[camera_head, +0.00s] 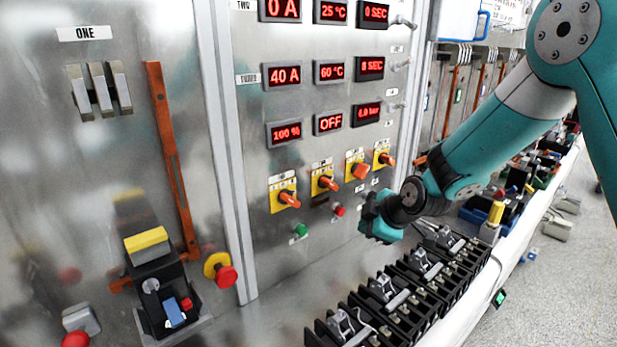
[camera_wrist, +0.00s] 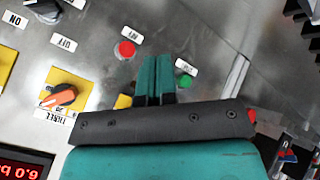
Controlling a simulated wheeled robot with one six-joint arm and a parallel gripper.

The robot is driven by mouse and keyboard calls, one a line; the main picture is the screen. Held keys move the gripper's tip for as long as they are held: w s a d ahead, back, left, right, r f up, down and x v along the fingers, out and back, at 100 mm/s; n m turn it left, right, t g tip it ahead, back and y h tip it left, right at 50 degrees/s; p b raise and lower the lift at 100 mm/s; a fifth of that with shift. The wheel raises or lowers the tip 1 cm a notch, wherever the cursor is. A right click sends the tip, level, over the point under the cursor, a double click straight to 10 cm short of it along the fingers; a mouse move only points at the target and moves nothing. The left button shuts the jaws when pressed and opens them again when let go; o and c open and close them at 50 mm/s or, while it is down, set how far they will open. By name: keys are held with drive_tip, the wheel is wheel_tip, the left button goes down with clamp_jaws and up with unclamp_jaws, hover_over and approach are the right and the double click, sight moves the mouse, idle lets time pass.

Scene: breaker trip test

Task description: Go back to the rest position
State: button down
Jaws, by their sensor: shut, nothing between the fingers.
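My gripper (camera_head: 372,218) is at the end of the teal arm on the right, in front of the steel test panel (camera_head: 330,255). In the wrist view its two teal fingers (camera_wrist: 155,78) are together with nothing between them. In that view they point towards the panel, between the red push button (camera_wrist: 125,48) and the green push button (camera_wrist: 185,81). In the head view the red button (camera_head: 339,210) and the green button (camera_head: 300,230) are left of my gripper. I cannot tell the exact gap from the fingertips to the panel.
Above the buttons are several orange rotary knobs (camera_head: 289,200) and red displays, one reading OFF (camera_head: 328,122). Black breakers (camera_head: 385,290) line the bench below my gripper. A fixture with a yellow block (camera_head: 146,239) and a red emergency stop (camera_head: 226,277) are at the left.

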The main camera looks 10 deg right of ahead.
drive_tip(key=s+a+r+m+g+y+b, duration=0.1)
drive_tip(key=s+a+r+m+g, duration=0.2)
drive_tip(key=s, duration=0.5)
drive_tip(key=s+a+r+m+g+b, duration=0.1)
drive_tip(key=s+a+r, duration=0.1)
drive_tip(key=s+r, duration=0.45)
drive_tip(key=s+m+g, duration=0.3)
drive_tip(key=s+m, duration=0.1)
drive_tip(key=s, duration=1.5)
drive_tip(key=shift+d+r+h+b, duration=0.25)
drive_tip(key=shift+d+h+b, duration=0.15)
drive_tip(key=shift+d+b, duration=0.05)
